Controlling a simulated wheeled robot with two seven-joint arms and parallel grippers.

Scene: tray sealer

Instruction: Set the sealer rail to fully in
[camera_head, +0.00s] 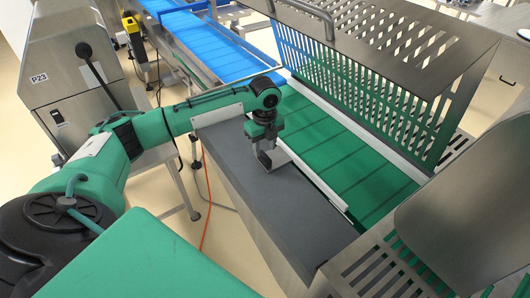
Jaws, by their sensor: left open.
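A white rail (322,187) runs along the near edge of the green conveyor belt (335,147), beside the dark grey top surface (285,207). A second white rail (357,128) runs along the belt's far edge, below the slotted metal guard. I cannot tell which of them is the sealer rail. My left gripper (268,161) points down over the grey surface, close to the upper end of the near rail. It is open, and nothing shows between its fingers. Whether it touches the rail is unclear, and it hides that end of the rail. My right gripper is not in view.
A raised slotted metal guard (360,75) stands over the belt's far side. A blue conveyor (215,47) leads in at the top. A metal cabinet marked P23 (75,65) stands at upper left. Slotted metal panels (385,268) close off the lower right.

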